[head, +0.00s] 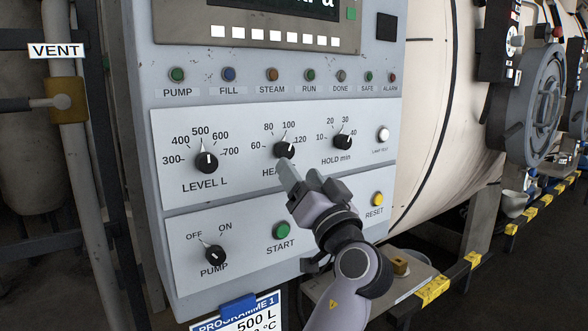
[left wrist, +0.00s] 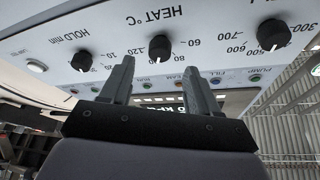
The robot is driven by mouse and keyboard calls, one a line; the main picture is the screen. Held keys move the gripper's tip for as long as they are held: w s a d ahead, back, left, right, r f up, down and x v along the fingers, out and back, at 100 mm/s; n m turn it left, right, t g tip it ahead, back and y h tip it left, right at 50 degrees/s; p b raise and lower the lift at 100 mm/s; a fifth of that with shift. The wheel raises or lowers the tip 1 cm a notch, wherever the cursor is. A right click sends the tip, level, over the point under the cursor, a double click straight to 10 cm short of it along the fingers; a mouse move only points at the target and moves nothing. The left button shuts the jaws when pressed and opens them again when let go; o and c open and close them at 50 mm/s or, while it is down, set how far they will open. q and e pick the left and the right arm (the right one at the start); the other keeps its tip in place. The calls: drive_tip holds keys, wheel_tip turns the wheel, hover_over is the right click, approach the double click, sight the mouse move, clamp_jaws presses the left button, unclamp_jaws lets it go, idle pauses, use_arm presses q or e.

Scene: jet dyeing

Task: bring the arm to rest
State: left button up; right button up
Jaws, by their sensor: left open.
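My left gripper (head: 289,170) is in front of the control panel (head: 375,200), just below the HEAT knob (head: 285,150), and covers part of its label. Its two fingers are apart with nothing held between them. In the left wrist view the panel appears upside down, and the HEAT knob (left wrist: 160,47) shows in line with the gap between the fingertips (left wrist: 160,75). I cannot tell whether the fingers touch the panel or knob. My right gripper is not in view.
The LEVEL knob (head: 206,162) and HOLD knob (head: 342,141) flank the HEAT knob. Below are the PUMP switch (head: 215,255), the green START button (head: 281,230) and the yellow RESET button (head: 378,199). A pipe with a yellow valve block (head: 68,100) stands left; a pale vessel (head: 435,100) lies right.

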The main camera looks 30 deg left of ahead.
use_arm(q)
drive_tip(key=shift+s+d+f, duration=0.1)
drive_tip(key=shift+s+d, duration=0.1)
drive_tip(key=shift+d, duration=0.1)
drive_tip(key=s+d+f+m+t+h, duration=0.15)
drive_tip(key=f+m+h, duration=0.45)
drive_tip(key=f, duration=1)
drive_tip(key=d+f+m+t+h, duration=0.1)
drive_tip(key=d+f+m+h, duration=0.15)
drive_tip(key=f+h, duration=0.85)
drive_tip(key=s+d+f+g+h, duration=0.2)
drive_tip(key=s+d+f, duration=0.1)
drive_tip(key=s+f, duration=0.7)
drive_tip(key=s+d+f+g+h, duration=0.2)
drive_tip(key=s+d+f, duration=0.1)
drive_tip(key=s+f, duration=0.7)
wheel_tip(320, 180, up, 12)
drive_tip(key=a+p, duration=0.1)
drive_tip(key=p, duration=1.3)
drive_tip(key=shift+s, duration=0.4)
